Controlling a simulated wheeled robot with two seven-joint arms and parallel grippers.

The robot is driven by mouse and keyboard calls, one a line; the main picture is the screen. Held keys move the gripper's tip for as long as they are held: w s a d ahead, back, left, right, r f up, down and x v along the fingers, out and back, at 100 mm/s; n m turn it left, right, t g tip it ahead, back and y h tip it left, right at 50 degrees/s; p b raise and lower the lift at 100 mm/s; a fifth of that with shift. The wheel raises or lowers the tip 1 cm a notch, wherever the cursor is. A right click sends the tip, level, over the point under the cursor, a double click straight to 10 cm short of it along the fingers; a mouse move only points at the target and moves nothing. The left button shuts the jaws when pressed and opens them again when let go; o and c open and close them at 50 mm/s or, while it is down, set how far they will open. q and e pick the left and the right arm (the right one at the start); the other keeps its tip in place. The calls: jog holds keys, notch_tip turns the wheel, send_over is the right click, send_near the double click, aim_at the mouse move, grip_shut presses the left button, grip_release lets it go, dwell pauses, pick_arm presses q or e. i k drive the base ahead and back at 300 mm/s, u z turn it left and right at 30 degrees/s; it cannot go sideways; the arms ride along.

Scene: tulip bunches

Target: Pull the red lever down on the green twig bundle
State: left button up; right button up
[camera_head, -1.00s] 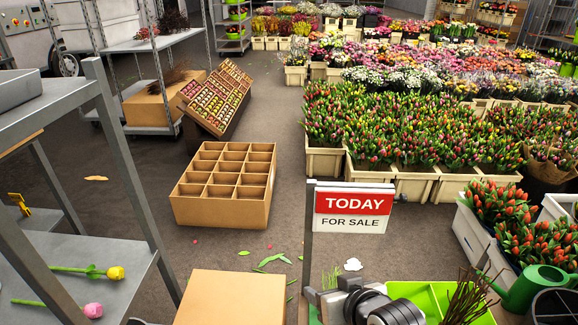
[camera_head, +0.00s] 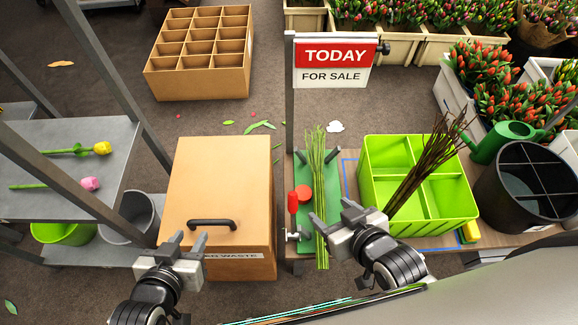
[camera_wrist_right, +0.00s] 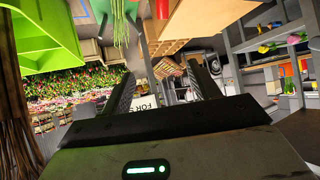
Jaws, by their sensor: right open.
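The red lever (camera_head: 292,203) stands upright on a small metal fitting (camera_head: 297,236) at the left edge of the green mat (camera_head: 333,178). The green twig bundle (camera_head: 318,160) lies lengthwise on the mat, just right of the lever. My right gripper (camera_head: 331,214) is open and empty, over or beside the bundle's lower right side; its height above it is unclear. Its fingers (camera_wrist_right: 158,75) also show spread in the right wrist view. My left gripper (camera_head: 188,240) is open and empty, near the front of the cardboard waste box (camera_head: 221,175), well left of the lever.
A red disc (camera_head: 304,193) lies beside the lever. A post with a sale sign (camera_head: 334,65) rises behind the mat. A lime divided crate (camera_head: 450,215) with brown twigs (camera_head: 425,165) stands right, beside a black bucket (camera_head: 530,190). A grey shelf (camera_head: 60,150) with two tulips is left.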

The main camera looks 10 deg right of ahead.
aim_at(293, 196)
jog(key=z, duration=2)
jog(key=k, duration=1.45)
jog(key=u, duration=1.4)
jog(key=i, duration=0.95)
